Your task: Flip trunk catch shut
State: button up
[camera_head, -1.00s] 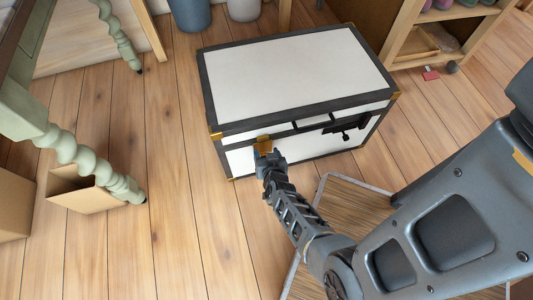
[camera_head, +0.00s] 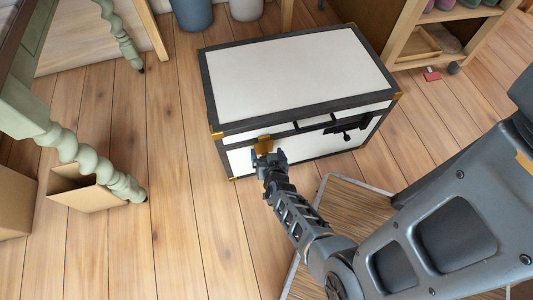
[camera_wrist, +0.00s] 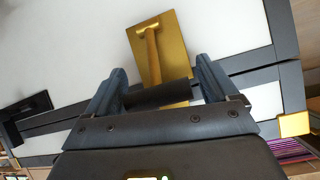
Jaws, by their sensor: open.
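The white trunk (camera_head: 295,75) with dark edging and brass corners stands on the floor with its lid down. A gold catch (camera_head: 264,143) sits on the left part of its front. In the wrist view the catch (camera_wrist: 172,38) shows as a gold plate with a T-shaped arm, and a dark cylinder (camera_wrist: 158,95) crosses between the fingers. My gripper (camera_head: 267,156) is open at the catch, one finger on each side of its arm. I cannot tell whether the fingers touch it. The gripper hides the lower part of the catch.
A black fitting (camera_head: 345,131) is on the right of the trunk's front. A green turned-leg table (camera_head: 70,150) and an open cardboard box (camera_head: 90,198) stand left. A wooden shelf (camera_head: 430,50) stands at the back right.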

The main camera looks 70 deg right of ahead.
jog(key=p+v, duration=0.2)
jog(key=v, duration=0.5)
jog(key=shift+s+a, duration=0.2)
jog(key=shift+r, duration=0.15)
jog(key=shift+c, duration=0.5)
